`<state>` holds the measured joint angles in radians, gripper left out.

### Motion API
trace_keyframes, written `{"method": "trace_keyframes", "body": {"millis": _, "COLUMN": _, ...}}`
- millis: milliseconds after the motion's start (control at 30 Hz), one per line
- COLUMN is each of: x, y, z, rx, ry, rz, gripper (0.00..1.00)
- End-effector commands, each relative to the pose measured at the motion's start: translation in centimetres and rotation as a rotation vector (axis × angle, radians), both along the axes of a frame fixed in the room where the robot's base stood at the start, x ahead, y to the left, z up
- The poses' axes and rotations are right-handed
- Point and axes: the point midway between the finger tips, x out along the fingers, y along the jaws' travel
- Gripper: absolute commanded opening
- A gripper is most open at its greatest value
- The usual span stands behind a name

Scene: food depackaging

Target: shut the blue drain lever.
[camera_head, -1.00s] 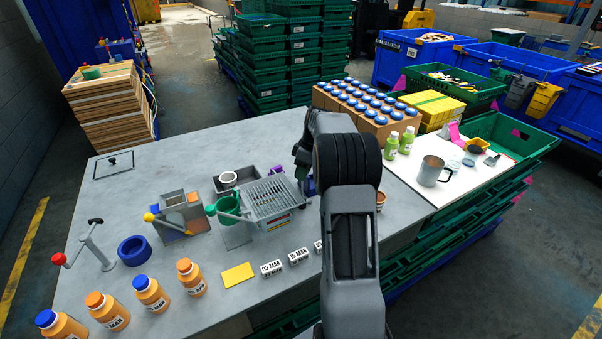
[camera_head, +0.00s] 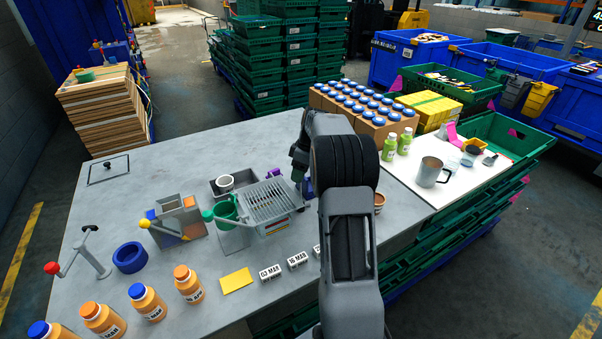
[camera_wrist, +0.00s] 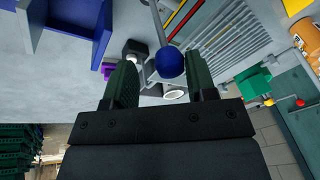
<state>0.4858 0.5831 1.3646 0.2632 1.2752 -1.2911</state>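The drain lever is a thin grey rod with a blue ball knob (camera_wrist: 171,62), seen in the wrist view beside the slotted grey drain rack (camera_wrist: 235,50). My gripper (camera_wrist: 160,78) is open, with its two dark green fingers either side of the knob in the picture. I cannot tell whether either finger touches it. In the head view the drain rack (camera_head: 268,203) stands mid-table with red and yellow strips on its front. My arm hides the blue knob and most of my gripper there.
A purple piece (camera_head: 273,174) is behind the rack. Orange bottles (camera_head: 188,283) and date blocks (camera_head: 270,273) line the front.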

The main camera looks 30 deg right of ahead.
Motion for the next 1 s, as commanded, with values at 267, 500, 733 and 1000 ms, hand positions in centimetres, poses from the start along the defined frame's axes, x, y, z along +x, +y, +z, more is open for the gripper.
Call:
{"method": "trace_keyframes", "body": {"millis": 267, "x": -0.1, "y": 0.1, "z": 0.0, "rx": 0.002, "ry": 0.004, "rz": 0.001, "gripper": 0.54}}
{"method": "trace_keyframes", "body": {"millis": 500, "x": -0.2, "y": -0.7, "z": 2.6, "rx": 0.000, "ry": 0.002, "rz": -0.001, "gripper": 0.54}}
{"method": "trace_keyframes", "body": {"millis": 733, "x": -0.4, "y": -2.0, "z": 7.3, "rx": 0.000, "ry": 0.002, "rz": -0.001, "gripper": 0.54}}
{"method": "trace_keyframes", "body": {"millis": 1000, "x": -0.6, "y": -3.2, "z": 11.6, "rx": 0.001, "ry": 0.001, "rz": -0.003, "gripper": 0.54}}
